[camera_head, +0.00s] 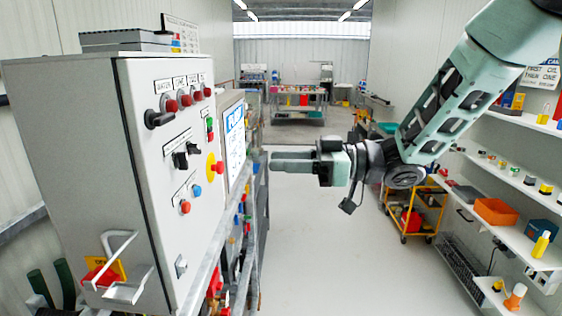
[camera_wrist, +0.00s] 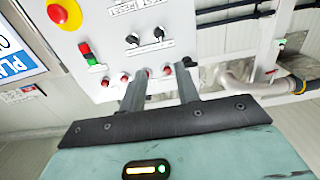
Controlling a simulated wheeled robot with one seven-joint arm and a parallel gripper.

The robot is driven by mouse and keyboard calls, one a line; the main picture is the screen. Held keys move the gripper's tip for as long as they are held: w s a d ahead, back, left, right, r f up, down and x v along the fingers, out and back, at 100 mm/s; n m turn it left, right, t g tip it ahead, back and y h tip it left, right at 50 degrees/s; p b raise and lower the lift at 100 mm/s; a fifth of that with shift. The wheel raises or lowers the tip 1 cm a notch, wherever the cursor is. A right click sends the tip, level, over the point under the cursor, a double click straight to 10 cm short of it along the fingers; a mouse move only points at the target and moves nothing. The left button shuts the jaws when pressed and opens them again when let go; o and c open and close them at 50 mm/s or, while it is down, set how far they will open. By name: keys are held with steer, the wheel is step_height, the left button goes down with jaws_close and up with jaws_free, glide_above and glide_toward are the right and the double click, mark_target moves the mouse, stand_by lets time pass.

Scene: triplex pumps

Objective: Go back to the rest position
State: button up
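My gripper (camera_head: 272,162) is held out in the middle of the head view, its fingers pointing left toward the control cabinet (camera_head: 80,140). In the wrist view, the two fingers of my gripper (camera_wrist: 160,72) stand apart with a gap between them. Nothing is held in the gap. The cabinet's front panel (camera_wrist: 112,40), with its knobs and buttons, shows beyond the fingertips. In the head view, the fingers look apart from the panel. My arm reaches in from the upper right.
Shelves with small parts and an orange bin (camera_head: 495,211) line the right wall. A yellow cart (camera_head: 427,207) stands below my forearm. A workbench (camera_head: 300,106) is at the back. The floor (camera_head: 330,240) in the middle is clear.

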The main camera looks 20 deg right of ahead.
steer(key=s+a+f+m+t+h+b, duration=0.1)
steer(key=a+f+m+h+b, duration=0.15)
steer(key=f+h, duration=0.4)
steer(key=s+a+f+m+t+h+b, duration=0.1)
steer(key=a+f+m+h+b, duration=0.15)
steer(key=f+h, duration=0.35)
steer(key=s+d+f+g+h, duration=0.1)
steer(key=s+f+g, duration=0.1)
steer(key=s, duration=0.5)
steer(key=s+f+g+h+b, duration=0.1)
steer(key=s+f+g, duration=0.2)
steer(key=s, duration=0.5)
steer(key=s+d+f+m+g+h, duration=0.1)
steer(key=s+f+g+h, duration=0.1)
steer(key=s, duration=0.6)
step_height(320, 180, down, 2)
steer(key=shift+d+f+g+b, duration=0.1)
steer(key=shift+d+g+b, duration=0.25)
steer(key=shift+g, duration=0.25)
jaws_close()
